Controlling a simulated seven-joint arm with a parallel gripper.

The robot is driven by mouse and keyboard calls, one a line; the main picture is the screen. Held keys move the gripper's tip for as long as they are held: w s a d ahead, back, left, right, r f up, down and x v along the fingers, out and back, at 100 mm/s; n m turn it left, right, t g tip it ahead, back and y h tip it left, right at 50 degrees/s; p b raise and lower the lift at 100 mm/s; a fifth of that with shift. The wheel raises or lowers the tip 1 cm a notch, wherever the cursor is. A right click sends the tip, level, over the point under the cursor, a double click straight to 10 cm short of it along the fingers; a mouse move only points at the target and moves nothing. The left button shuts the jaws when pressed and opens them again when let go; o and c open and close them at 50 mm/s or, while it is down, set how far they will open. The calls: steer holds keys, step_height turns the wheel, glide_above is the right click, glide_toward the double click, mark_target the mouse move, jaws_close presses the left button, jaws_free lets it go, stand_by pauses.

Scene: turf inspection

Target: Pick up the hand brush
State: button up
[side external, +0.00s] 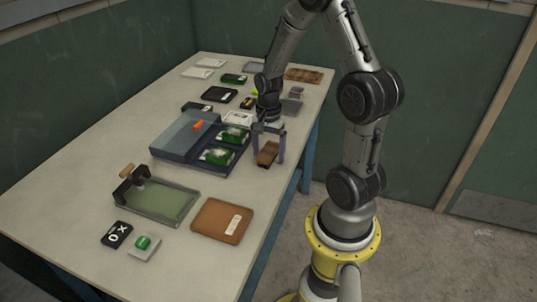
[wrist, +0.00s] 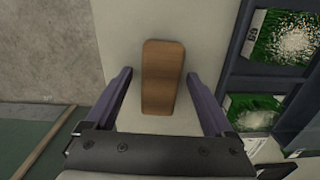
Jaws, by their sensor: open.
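The hand brush (wrist: 162,78) shows in the wrist view as a brown wooden block with a rounded far end, lying on the pale table top. Its bristles are not visible from above. It also shows in the side view (side external: 267,154), near the table's right edge. My gripper (wrist: 160,82) is open, with one purple finger on each side of the brush and a gap on both sides. In the side view my gripper (side external: 268,160) points down around the brush. I cannot tell how far the fingertips are above the table.
A dark blue tray (side external: 238,165) with green turf samples stands just left of the brush; its wall (wrist: 233,60) is close in the wrist view. A brown board (side external: 222,221) and a green tray (side external: 158,201) lie nearer the camera. The table edge is close on the brush's other side.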

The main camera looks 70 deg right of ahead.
jaws_close()
stand_by(0.3)
steer(key=shift+r, duration=0.1)
steer(key=shift+r, duration=0.55)
steer(key=s+a+r, duration=0.8)
steer(key=s+r, duration=0.3)
steer(key=shift+a+r, duration=0.25)
steer(key=shift+r, duration=0.1)
steer(key=c, duration=0.7)
jaws_free()
steer(key=shift+c, duration=0.2)
steer(key=c, duration=0.5)
